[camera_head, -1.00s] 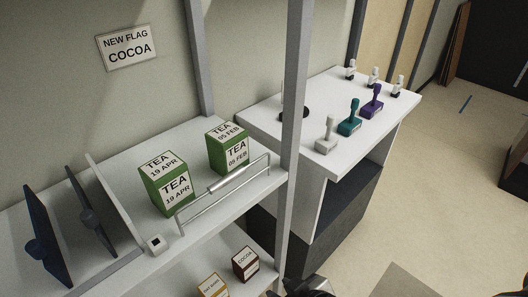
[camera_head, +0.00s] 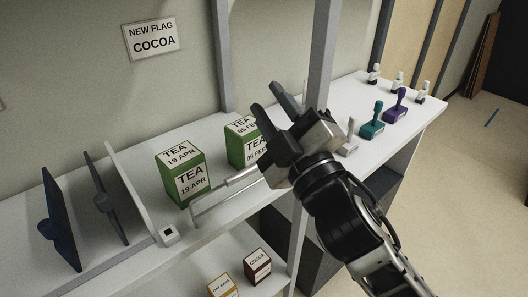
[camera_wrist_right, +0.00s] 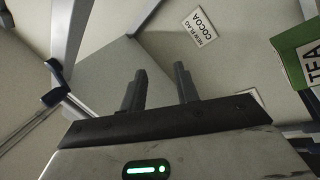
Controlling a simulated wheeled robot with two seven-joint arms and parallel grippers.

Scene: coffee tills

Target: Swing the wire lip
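The wire lip (camera_head: 224,190) is a thin metal rail with a thicker middle sleeve. It stands upright along the shelf's front edge, before two green tea boxes. Its right end is hidden behind my right gripper. My right gripper (camera_head: 266,98) is raised over the right end of the lip, beside the grey post. Its two dark fingers are apart with nothing between them. In the right wrist view the fingers (camera_wrist_right: 160,90) also show apart and empty. The left tea box (camera_head: 181,171) reads 19 APR; the right tea box (camera_head: 241,142) reads 05 FEB and is partly covered by my gripper.
A white divider (camera_head: 140,190) and dark panels (camera_head: 60,220) stand at the shelf's left. A grey post (camera_head: 320,60) rises beside my right arm. Cocoa (camera_head: 257,265) and yellow (camera_head: 222,286) boxes sit on the lower shelf. Stamps (camera_head: 372,122) stand on the right counter.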

